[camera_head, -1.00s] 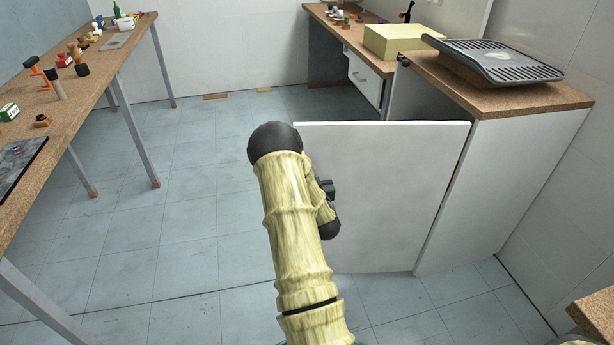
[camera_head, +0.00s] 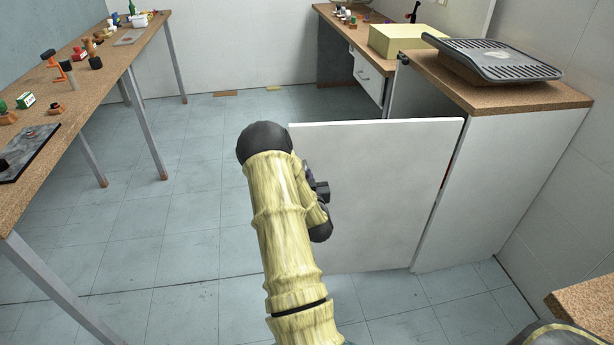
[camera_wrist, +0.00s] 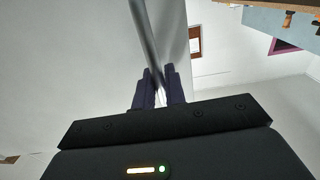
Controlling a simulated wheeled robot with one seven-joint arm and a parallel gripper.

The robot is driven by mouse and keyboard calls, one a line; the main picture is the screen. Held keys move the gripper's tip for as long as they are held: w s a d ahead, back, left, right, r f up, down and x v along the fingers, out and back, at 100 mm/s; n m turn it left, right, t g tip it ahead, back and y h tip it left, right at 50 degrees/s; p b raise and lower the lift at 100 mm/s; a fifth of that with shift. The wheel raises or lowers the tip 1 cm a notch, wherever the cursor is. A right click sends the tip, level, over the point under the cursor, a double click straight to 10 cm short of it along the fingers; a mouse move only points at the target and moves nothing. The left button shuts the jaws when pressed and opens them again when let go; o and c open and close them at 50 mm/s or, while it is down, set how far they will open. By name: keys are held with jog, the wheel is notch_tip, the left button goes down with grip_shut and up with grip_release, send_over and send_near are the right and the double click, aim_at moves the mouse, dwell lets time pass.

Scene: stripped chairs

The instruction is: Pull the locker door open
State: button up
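The locker (camera_head: 520,190) is a white cabinet with a brown top at the right. Its white door (camera_head: 390,190) stands wide open, swung out to the left from the cabinet front. My gripper (camera_head: 318,190) is at the door's left part, partly hidden behind my yellow arm. In the wrist view, the dark fingers (camera_wrist: 159,88) stand close together on either side of a grey bar-shaped handle (camera_wrist: 150,45), with the white door face (camera_wrist: 70,60) beside it. The fingers appear closed on this handle. The handle is hidden in the head view.
A long brown workbench (camera_head: 50,180) with small tools and a dark plate runs along the left. A grey ridged tray (camera_head: 495,60) lies on the locker top, and a pale yellow box (camera_head: 400,40) sits behind. Tiled floor (camera_head: 170,240) between bench and door is clear.

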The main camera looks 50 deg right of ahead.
jog(key=shift+o, duration=0.9)
jog(key=shift+d, duration=0.1)
jog(key=shift+s, duration=0.15)
jog(key=v, duration=1.2)
jog(key=shift+w, duration=0.25)
